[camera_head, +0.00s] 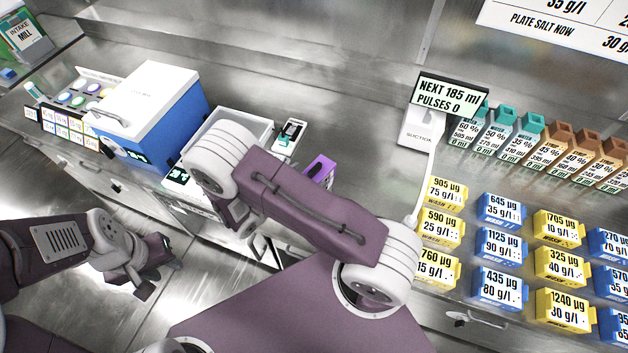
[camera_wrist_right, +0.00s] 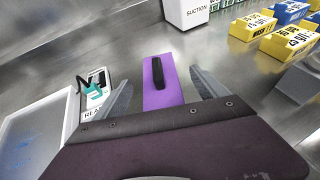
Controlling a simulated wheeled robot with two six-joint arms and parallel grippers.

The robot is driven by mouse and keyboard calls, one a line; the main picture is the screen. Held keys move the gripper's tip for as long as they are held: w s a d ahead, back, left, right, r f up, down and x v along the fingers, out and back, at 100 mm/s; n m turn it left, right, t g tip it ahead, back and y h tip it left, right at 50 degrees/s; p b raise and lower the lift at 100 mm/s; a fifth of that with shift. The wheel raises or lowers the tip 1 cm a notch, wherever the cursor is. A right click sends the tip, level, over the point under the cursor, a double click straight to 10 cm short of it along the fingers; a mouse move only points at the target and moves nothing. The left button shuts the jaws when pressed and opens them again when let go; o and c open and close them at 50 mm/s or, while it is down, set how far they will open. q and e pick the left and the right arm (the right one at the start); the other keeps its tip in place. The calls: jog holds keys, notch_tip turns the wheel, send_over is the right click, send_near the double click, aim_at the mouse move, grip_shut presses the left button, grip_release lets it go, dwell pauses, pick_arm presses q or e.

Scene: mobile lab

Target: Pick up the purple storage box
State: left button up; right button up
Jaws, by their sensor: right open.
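The purple storage box (camera_head: 318,168) sits on the steel counter, partly covered by my right arm in the head view. In the right wrist view the box (camera_wrist_right: 177,88) shows a purple top with a dark handle bar along it. My right gripper (camera_wrist_right: 163,90) is open, one finger to each side of the box in that view, with gaps between. I cannot tell whether the fingertips are above the box or level with it. The right fingers are hidden in the head view. My left gripper (camera_head: 152,275) hangs low at the left, away from the box; its jaw opening is unclear.
A small device with a teal part (camera_wrist_right: 93,92) and a white tray (camera_wrist_right: 32,125) lie left of the box. The suction unit (camera_wrist_right: 187,12) stands beyond it. Yellow (camera_head: 436,228) and blue boxes (camera_head: 503,245) stand to the right. A blue and white machine (camera_head: 150,110) is at the left.

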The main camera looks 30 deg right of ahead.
aim_at(314, 171)
jog(key=p+x, duration=0.1)
jog(key=x, duration=0.3)
jog(key=shift+w+d, duration=0.1)
jog(key=shift+w+d+f, duration=0.2)
jog(key=shift+d+f, duration=0.05)
jog(key=shift+d, duration=0.1)
jog(key=shift+a, duration=0.2)
jog(key=c, duration=0.8)
jog(key=shift+d, duration=0.1)
grip_shut()
jog(key=shift+r, duration=0.15)
